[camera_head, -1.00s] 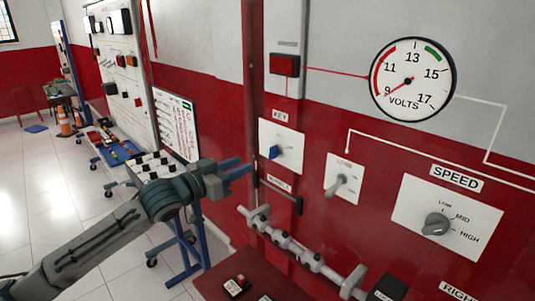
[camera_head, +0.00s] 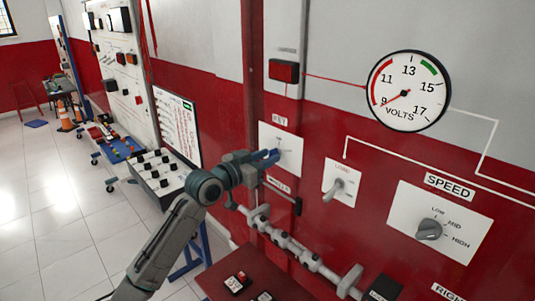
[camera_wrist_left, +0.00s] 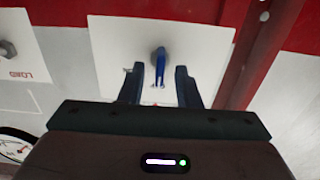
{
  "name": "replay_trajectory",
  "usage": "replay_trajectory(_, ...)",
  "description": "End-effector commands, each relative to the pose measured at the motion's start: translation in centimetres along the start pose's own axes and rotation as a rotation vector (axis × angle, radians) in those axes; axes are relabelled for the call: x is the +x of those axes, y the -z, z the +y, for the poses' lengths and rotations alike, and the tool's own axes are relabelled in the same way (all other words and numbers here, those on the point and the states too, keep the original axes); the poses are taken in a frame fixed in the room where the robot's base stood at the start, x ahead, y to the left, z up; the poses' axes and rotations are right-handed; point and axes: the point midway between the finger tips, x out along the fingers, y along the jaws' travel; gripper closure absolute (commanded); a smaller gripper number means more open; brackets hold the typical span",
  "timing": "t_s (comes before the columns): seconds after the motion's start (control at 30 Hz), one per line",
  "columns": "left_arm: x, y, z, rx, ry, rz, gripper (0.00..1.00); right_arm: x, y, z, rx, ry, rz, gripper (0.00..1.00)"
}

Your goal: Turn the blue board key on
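The blue board key (camera_wrist_left: 159,62) shows in the left wrist view on its white plate, its handle in line with the fingers. My left gripper (camera_wrist_left: 160,72) is open, with one finger on each side of the key and a visible gap on both sides. In the head view my left gripper (camera_head: 271,157) is in front of the white key plate (camera_head: 291,143) under the KEY label (camera_head: 280,120). There the fingers largely hide the key. My right gripper is in neither view.
A load switch (camera_head: 336,188) and a speed knob (camera_head: 429,229) sit right of the key plate. A grey shaft (camera_head: 303,254) runs below it. The volts gauge (camera_head: 408,91) needle points near 9. A red indicator box (camera_head: 284,71) is above.

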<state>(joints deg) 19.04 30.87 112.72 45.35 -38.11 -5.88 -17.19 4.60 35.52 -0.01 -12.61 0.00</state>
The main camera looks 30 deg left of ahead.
Motion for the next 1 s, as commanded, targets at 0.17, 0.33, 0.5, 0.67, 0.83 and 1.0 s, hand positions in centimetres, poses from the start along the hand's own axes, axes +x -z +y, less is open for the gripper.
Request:
replay_trajectory(0.17,0.7,0.0,0.05,-0.001,-0.001,0.0,0.7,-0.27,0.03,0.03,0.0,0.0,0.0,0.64)
replay_trajectory(0.33,0.74,-0.04,0.04,0.0,-0.001,0.0,0.7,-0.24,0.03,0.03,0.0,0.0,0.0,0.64)
replay_trajectory(0.5,0.73,-0.05,0.04,0.0,-0.001,-0.001,0.86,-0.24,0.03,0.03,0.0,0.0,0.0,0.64)
replay_trajectory(0.67,0.72,-0.05,0.04,0.0,-0.001,-0.001,1.0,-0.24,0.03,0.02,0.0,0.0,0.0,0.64)
replay_trajectory(0.83,0.72,-0.1,0.04,0.006,-0.001,0.0,1.0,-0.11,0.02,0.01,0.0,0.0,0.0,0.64)
replay_trajectory(1.0,0.74,-0.22,0.04,0.047,-0.001,0.001,1.0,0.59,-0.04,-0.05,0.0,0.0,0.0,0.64)
